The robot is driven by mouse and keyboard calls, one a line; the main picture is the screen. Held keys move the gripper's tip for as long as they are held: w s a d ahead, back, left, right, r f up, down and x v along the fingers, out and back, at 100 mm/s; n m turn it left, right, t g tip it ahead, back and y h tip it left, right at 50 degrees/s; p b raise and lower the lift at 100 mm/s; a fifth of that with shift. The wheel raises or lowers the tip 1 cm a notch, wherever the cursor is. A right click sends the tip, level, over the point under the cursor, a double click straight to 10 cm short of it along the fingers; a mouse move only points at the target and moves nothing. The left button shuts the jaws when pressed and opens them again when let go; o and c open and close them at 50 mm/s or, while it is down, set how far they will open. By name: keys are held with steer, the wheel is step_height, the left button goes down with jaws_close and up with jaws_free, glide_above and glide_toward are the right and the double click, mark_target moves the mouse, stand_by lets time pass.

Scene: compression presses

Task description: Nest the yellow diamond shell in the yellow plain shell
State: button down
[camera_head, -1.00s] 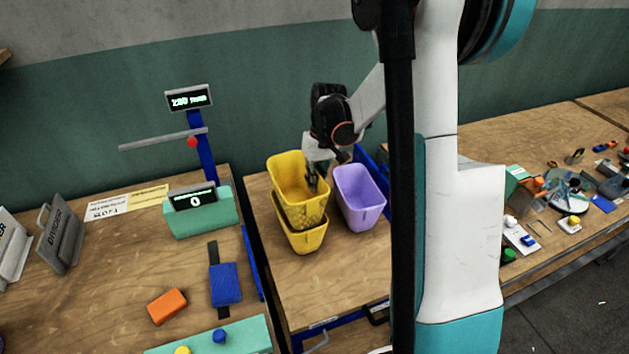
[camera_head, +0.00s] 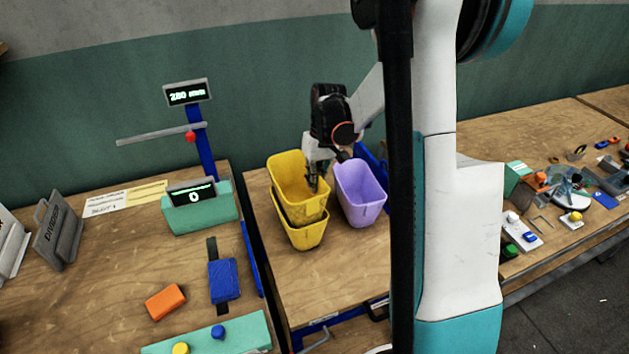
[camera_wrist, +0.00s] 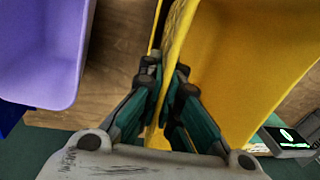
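The upper yellow shell (camera_head: 299,207), which I take to be the diamond one, sits partly inside the lower yellow shell (camera_head: 308,238). It stands out well above the lower rim and looks slightly tilted. Its surface pattern is too small to tell surely. My gripper (camera_head: 314,184) is at its right wall. In the wrist view my fingers (camera_wrist: 166,80) are closed on both sides of the wall of the yellow shell (camera_wrist: 235,60). Most of the lower shell is hidden by the upper one.
A purple shell (camera_head: 361,193) stands close on the right, with a blue bin (camera_head: 372,162) behind it. To the left is a bench with a height gauge (camera_head: 203,150), a green display box (camera_head: 200,208), and blue and orange blocks. Bare tabletop lies in front of the shells.

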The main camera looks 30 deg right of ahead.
steer(key=c, duration=1.7)
jaws_free()
steer(key=shift+r+p, duration=3.1)
steer(key=shift+r, duration=1.95)
